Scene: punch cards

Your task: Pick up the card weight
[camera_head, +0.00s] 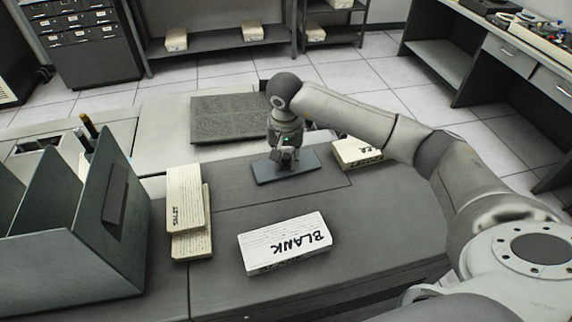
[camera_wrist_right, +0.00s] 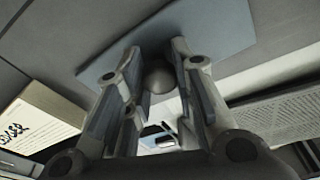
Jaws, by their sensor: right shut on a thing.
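The card weight (camera_head: 305,171) is a flat blue-grey plate near the back of the dark desk, with a round knob on top. My right gripper (camera_head: 284,158) points down over its middle and is shut on the knob. In the right wrist view the fingers of my right gripper (camera_wrist_right: 156,62) stand on both sides of the knob, and the plate of the card weight (camera_wrist_right: 222,30) spreads beyond them. The plate looks flat, at or very near the desk top; I cannot tell whether any gap lies beneath it. My left gripper is not in view.
A "BLANK" card stack (camera_head: 285,243) lies in front of the weight. Other card stacks lie at left (camera_head: 186,205) and just right of the weight (camera_head: 357,152). A grey divider rack (camera_head: 75,230) stands at left. A dark textured pad (camera_head: 230,116) lies behind.

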